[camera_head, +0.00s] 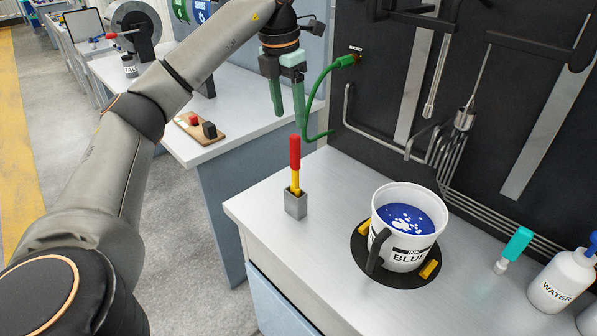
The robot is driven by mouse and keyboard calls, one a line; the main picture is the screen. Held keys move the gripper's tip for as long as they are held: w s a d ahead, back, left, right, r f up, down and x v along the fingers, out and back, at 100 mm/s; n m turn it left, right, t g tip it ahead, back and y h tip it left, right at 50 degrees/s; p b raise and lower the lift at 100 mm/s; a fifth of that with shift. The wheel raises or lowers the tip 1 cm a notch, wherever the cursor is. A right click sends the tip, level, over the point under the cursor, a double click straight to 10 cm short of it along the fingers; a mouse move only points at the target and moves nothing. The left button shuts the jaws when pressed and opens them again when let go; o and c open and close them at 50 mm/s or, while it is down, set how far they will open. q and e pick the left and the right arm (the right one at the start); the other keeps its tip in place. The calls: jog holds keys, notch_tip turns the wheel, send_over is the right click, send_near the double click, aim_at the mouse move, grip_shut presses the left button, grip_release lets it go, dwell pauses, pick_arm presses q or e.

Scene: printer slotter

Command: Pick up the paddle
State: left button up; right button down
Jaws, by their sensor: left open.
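The paddle (295,153), as far as I can tell, is the tool with a red handle and a yellow lower part. It stands upright in a small grey metal holder (296,203) near the left end of the metal counter. Its lower end is hidden inside the holder. My left gripper (287,105) points down above and slightly left of the red handle in the picture. Its green fingers are apart, with nothing visible between them, and they do not appear to touch the paddle. My right gripper is not in view.
A white bucket of blue ink (401,232) stands on a black round base right of the holder. A green cable (318,88) hangs from a wall socket close to my left gripper. A teal-handled tool (516,246) and a water bottle (560,283) are at right. Tools hang above.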

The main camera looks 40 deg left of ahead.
aim_at(292, 135)
pick_arm(q)
jog(key=f, duration=0.3)
jog(key=f+b, duration=0.1)
jog(key=f, duration=0.2)
jog(key=shift+w+d+b, duration=0.15)
jog(key=shift+w+b, duration=0.05)
jog(key=shift+b, duration=0.1)
jog(key=shift+w+d+f, duration=0.1)
jog(key=shift+w+f, duration=0.05)
jog(key=shift+f, duration=0.85)
jog(key=shift+w+d+f, duration=0.1)
jog(key=shift+w+f, duration=0.05)
jog(key=shift+f, duration=0.8)
jog(key=shift+w+d+f, duration=0.1)
jog(key=shift+w+f, duration=0.05)
jog(key=shift+f, duration=0.85)
grip_shut()
